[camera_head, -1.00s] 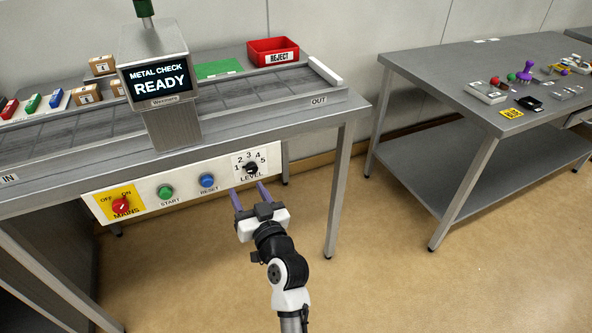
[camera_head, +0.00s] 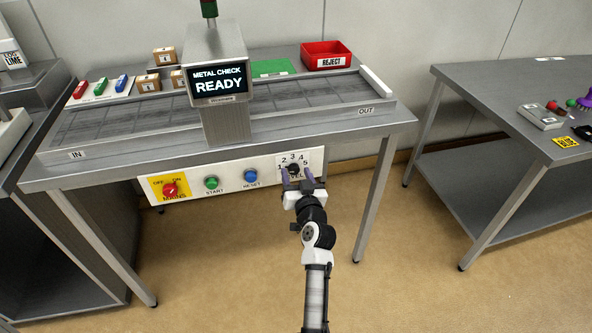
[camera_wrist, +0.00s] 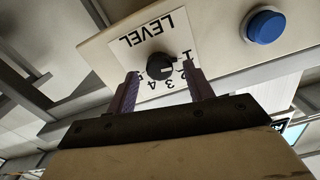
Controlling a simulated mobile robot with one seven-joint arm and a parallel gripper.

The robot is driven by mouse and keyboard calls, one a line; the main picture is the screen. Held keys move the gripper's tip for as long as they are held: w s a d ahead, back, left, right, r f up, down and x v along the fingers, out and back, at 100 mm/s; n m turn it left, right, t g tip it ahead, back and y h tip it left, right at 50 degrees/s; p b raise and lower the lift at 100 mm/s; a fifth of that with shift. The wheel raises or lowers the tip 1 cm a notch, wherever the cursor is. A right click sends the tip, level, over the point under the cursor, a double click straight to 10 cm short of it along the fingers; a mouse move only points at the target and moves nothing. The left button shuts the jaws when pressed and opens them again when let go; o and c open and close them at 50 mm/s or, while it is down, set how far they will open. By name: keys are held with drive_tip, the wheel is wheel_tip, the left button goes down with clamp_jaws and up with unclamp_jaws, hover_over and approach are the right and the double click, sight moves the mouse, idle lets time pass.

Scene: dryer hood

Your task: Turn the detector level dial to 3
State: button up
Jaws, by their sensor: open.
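The LEVEL dial is a small black knob (camera_head: 293,168) on a white plate numbered 1 to 5, at the right end of the control panel. My gripper (camera_head: 297,175) is open in front of it, with its purple fingers on either side of the knob in the head view. In the wrist view the black knob (camera_wrist: 160,66) shows between the fingertips of the open gripper (camera_wrist: 161,77), with the LEVEL label upside down. A light mark shows on the knob, but I cannot tell which number it points to. No contact with the knob is clear.
The blue RESET button (camera_head: 251,176), green START button (camera_head: 212,183) and red MAINS switch (camera_head: 170,189) sit left on the same panel. The table edge and conveyor are above. The screen (camera_head: 218,81) reads METAL CHECK READY. Another table (camera_head: 500,100) stands right.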

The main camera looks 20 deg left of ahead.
drive_tip(key=shift+w+a, duration=0.3)
drive_tip(key=shift+w, duration=0.15)
drive_tip(key=c, duration=1)
